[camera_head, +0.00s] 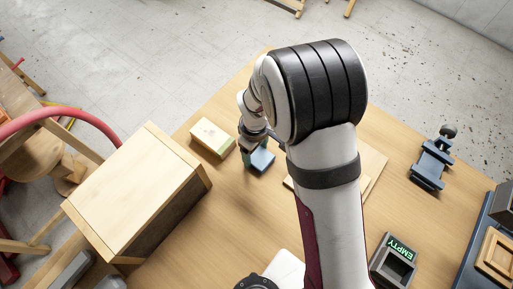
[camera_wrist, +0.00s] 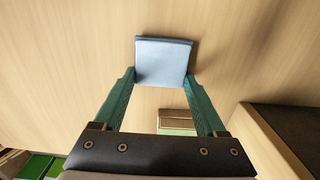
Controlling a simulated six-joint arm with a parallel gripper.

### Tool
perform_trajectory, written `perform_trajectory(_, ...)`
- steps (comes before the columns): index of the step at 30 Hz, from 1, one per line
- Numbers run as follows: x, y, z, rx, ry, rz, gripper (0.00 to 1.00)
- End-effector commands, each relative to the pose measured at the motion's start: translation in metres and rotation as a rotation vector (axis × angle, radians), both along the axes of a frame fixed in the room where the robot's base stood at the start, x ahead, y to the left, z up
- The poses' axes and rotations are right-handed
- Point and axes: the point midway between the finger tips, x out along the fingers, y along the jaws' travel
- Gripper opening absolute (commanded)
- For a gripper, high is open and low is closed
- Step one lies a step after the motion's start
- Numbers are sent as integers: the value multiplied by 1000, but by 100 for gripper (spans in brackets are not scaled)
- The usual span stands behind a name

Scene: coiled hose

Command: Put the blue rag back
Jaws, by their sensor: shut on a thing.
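The blue rag (camera_head: 262,160) is a folded, flat, square-looking pad at the far part of the wooden table, left of my arm. It also shows in the wrist view (camera_wrist: 163,62), between the tips of my gripper's teal fingers. My gripper (camera_wrist: 161,78) is shut on the rag by its two side edges. In the head view my gripper (camera_head: 249,155) is partly hidden by my own wrist. A thin shadow lies beside the rag; I cannot tell whether it touches the table.
A cream and green box (camera_head: 212,138) stands close left of the rag. A large wooden cabinet (camera_head: 130,190) is nearer left. A wooden board (camera_head: 371,165) lies behind my arm. A blue vise-like tool (camera_head: 433,160) and a grey holder reading EMPTY (camera_head: 395,262) are right.

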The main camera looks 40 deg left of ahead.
Motion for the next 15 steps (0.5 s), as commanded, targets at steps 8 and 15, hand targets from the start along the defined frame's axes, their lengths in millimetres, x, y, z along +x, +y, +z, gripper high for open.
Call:
perform_trajectory(8,0,0,-2,0,0,-1,82)
perform_trajectory(15,0,0,-2,0,0,-1,100)
